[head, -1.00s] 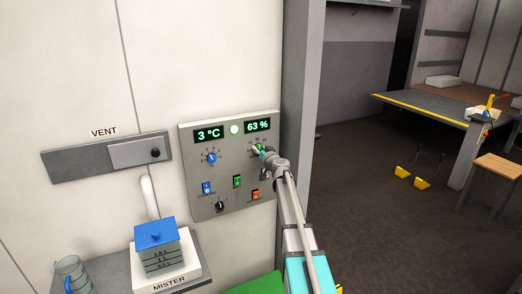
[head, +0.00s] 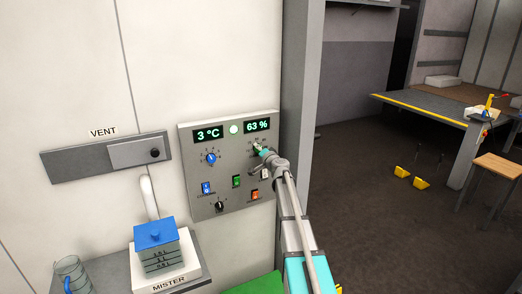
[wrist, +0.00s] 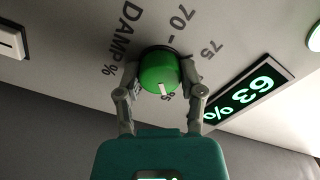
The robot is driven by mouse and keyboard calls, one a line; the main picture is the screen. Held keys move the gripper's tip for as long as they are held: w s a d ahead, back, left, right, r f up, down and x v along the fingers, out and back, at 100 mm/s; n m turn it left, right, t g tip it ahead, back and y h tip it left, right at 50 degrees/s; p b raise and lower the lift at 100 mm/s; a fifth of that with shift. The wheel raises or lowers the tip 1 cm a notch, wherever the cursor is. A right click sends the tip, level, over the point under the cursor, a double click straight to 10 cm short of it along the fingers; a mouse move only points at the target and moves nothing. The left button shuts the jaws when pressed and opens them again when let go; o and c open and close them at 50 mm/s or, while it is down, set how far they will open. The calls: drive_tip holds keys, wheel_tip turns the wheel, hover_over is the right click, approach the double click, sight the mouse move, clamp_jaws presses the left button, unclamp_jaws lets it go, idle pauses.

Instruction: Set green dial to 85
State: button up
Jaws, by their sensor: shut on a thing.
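The green dial (wrist: 158,72) fills the gap between the two fingers of my gripper (wrist: 163,85) in the wrist view. The fingers are shut on its sides. The dial's white pointer mark sits at its lower edge, close to a partly hidden number that looks like 85. The printed 70, 75 and "DAMP %" show around the dial. In the head view my gripper (head: 263,151) covers most of the dial at the panel's upper right. The humidity display (head: 258,125) reads 63 %, and it also shows in the wrist view (wrist: 250,100).
The grey panel (head: 188,160) also carries a blue dial (head: 211,158), a 3 °C display (head: 208,134), blue, green and orange switches and a black knob (head: 220,206). The mister (head: 160,250) stands lower left on a shelf. A grey post (head: 298,100) rises just right of the panel.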

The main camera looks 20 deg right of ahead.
drive_tip(key=shift+s+m, duration=0.15)
drive_tip(key=shift+m, duration=0.15)
drive_tip(key=o, duration=1.2)
drive_tip(key=shift+c, duration=0.2)
drive_tip(key=s, duration=1.2)
drive_tip(key=shift+d, duration=0.15)
drive_tip(key=shift+w, duration=0.1)
